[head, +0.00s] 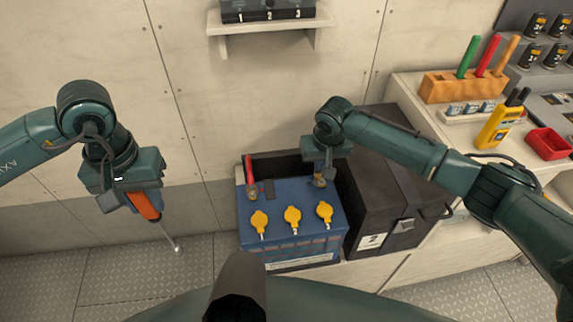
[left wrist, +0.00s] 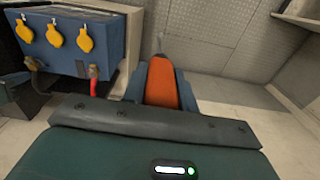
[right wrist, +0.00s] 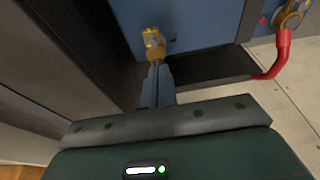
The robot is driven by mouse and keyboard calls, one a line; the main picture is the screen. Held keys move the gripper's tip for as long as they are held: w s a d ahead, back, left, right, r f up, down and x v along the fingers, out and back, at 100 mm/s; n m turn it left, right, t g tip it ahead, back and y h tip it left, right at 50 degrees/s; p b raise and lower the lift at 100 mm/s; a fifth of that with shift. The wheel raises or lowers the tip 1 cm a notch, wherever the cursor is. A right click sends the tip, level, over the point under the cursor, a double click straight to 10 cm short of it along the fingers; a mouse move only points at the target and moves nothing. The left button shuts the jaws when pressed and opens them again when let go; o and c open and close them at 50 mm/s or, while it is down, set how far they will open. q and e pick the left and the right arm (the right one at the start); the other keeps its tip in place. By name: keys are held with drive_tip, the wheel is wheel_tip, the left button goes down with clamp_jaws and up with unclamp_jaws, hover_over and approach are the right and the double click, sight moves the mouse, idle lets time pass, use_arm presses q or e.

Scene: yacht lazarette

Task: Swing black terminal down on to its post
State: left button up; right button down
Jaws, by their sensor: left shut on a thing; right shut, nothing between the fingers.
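The blue battery (head: 290,222) stands upright, with several yellow caps on top. A brass clamp (right wrist: 152,42), apparently the black terminal, is at the battery's rear right corner. My right gripper (right wrist: 158,72) is shut, its fingertips at or touching the clamp. Its arm partly covers that corner in the head view; I cannot tell whether the clamp sits fully on its post. The red terminal (right wrist: 291,16) and its red cable are at the rear left corner. My left gripper (head: 143,207) is shut on an orange-handled tool (head: 147,206) with a thin metal shaft, left of the battery.
A black box (head: 395,200) with a latch stands right of the battery. A counter at right holds a screwdriver block (head: 462,86), a yellow meter (head: 502,122) and a red tray (head: 549,143). A wall shelf (head: 270,25) is above. Open floor lies left of the battery.

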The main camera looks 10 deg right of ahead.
drive_tip(key=shift+s+f, duration=0.1)
drive_tip(key=shift+f, duration=0.65)
use_arm(q)
drive_tip(key=shift+r, duration=0.1)
